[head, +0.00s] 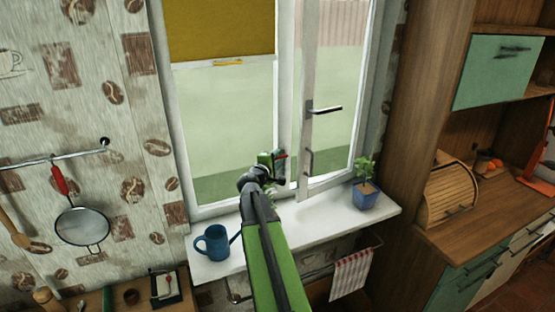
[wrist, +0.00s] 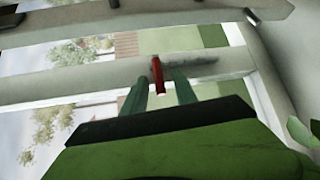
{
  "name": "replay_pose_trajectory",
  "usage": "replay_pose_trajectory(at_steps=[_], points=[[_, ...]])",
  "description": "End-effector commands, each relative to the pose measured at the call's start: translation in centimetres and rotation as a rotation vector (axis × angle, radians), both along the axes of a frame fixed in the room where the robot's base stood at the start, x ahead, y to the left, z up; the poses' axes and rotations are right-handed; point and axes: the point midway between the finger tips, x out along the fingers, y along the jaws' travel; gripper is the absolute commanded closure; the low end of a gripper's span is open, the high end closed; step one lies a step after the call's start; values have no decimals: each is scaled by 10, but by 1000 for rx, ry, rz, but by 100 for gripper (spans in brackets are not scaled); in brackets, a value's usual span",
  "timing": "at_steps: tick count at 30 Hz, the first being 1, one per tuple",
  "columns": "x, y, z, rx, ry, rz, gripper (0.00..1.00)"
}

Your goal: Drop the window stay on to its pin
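My gripper (head: 268,160) is at the window, in front of the frame post between the two panes. In the wrist view its two green fingers (wrist: 160,78) stand apart, with a narrow red piece (wrist: 158,76) between their tips. I cannot make out the pin for certain.
The right sash (head: 308,90) stands ajar, with a dark handle (head: 325,109). On the white sill (head: 300,222) stand a blue jug (head: 213,243) at left and a blue plant pot (head: 365,196) at right. A wooden cabinet (head: 420,90) closes off the right side.

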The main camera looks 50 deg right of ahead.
Motion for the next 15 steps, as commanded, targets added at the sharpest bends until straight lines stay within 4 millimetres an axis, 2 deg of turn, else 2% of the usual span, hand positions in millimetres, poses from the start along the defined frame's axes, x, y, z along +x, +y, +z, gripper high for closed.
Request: replay_pose_trajectory(at_steps=[3, 10, 15], points=[[1, -6, -1, 0, 0, -1, 66], [0, -7, -1, 0, 0, -1, 66], [0, -7, -1, 0, 0, -1, 87]])
